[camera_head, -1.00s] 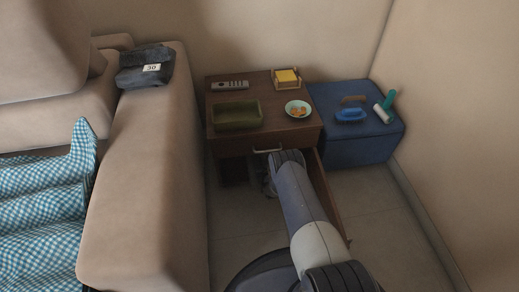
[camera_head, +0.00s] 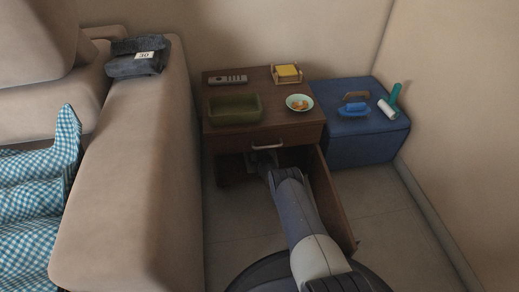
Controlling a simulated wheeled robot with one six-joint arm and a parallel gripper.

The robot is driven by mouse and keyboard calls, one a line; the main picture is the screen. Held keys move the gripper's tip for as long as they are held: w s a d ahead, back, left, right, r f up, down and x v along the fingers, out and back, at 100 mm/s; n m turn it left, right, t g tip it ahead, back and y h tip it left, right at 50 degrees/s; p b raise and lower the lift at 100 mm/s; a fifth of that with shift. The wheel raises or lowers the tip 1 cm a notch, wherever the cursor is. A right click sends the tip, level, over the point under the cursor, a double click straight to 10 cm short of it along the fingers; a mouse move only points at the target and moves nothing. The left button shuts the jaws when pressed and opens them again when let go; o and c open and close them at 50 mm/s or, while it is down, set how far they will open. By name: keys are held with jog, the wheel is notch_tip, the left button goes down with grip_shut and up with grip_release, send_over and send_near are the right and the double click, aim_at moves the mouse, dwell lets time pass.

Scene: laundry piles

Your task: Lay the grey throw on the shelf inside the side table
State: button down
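A dark grey folded cloth (camera_head: 136,59), which looks like the grey throw, lies on the sofa arm with a white tag reading 30. The brown side table (camera_head: 290,117) stands against the back wall. Its drawer front with a metal handle is shut. Its door (camera_head: 334,200) below stands open on the right side. The shelf inside is dark and mostly hidden behind my arm. My gripper (camera_head: 262,160) is at the opening below the drawer, far from the cloth. Its fingers are small and dark, and I cannot tell whether they are open.
On the table top are a remote (camera_head: 228,80), a green tray (camera_head: 235,109), a bowl (camera_head: 299,103) and a yellow-topped holder (camera_head: 287,74). A blue box (camera_head: 365,138) with a brush and lint roller stands right. The sofa (camera_head: 125,180) bounds the left. The door projects into the floor space.

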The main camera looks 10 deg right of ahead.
jog(key=shift+w+f, duration=0.15)
jog(key=shift+f, duration=0.1)
jog(key=c, duration=1.1)
grip_release()
jog(key=shift+s+r+p, duration=0.35)
jog(key=shift+s+p, duration=0.3)
jog(key=shift+p, duration=0.2)
jog(key=p+v, duration=0.6)
jog(key=v, duration=0.3)
jog(key=shift+f, duration=0.15)
jog(key=shift+s+p, duration=0.5)
jog(key=shift+s, duration=0.35)
